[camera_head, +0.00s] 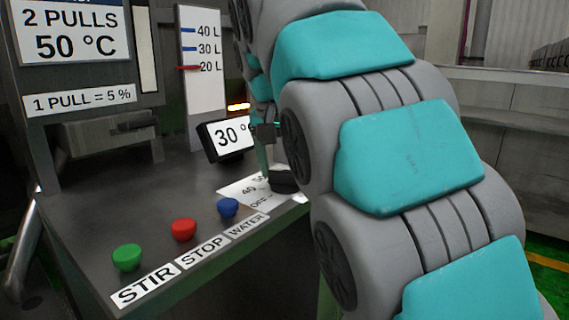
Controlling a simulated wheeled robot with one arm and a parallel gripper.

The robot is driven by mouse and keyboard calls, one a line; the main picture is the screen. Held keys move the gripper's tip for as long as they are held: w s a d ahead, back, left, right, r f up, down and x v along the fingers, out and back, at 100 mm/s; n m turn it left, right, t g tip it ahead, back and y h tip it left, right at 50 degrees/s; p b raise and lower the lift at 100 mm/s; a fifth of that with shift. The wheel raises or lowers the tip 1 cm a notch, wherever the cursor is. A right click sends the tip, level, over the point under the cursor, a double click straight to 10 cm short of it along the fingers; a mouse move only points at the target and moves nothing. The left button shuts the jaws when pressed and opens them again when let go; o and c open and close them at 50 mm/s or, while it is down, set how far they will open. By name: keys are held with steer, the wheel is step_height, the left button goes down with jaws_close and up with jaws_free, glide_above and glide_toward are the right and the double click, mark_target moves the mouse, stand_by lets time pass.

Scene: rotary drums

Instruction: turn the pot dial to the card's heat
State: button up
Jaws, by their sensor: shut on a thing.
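The card (72,30) at the top left reads "2 PULLS 50 °C". The black pot dial (284,184) sits near the right front edge of the bench, on a white scale plate (240,191) where "40", part of "50" and "OFF" show. My gripper (267,170) comes down from above and is shut on the dial. My arm hides its right side and part of the scale, so I cannot see where the dial points. A tilted display (230,136) behind it reads "30 °", its right end hidden by my arm.
Green (127,257), red (183,229) and blue (228,207) buttons stand left of the dial, labelled STIR, STOP and WATER. A litre gauge (203,70) stands behind, with a red mark at 20 L. A sign (80,100) reads "1 PULL = 5 %".

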steer(key=shift+w+m+h+p, duration=0.1)
steer(key=shift+m+h+p, duration=0.45)
steer(key=shift+m, duration=1.05)
steer(key=o, duration=1.2)
steer(key=shift+a, duration=0.1)
steer(key=shift+o, duration=0.2)
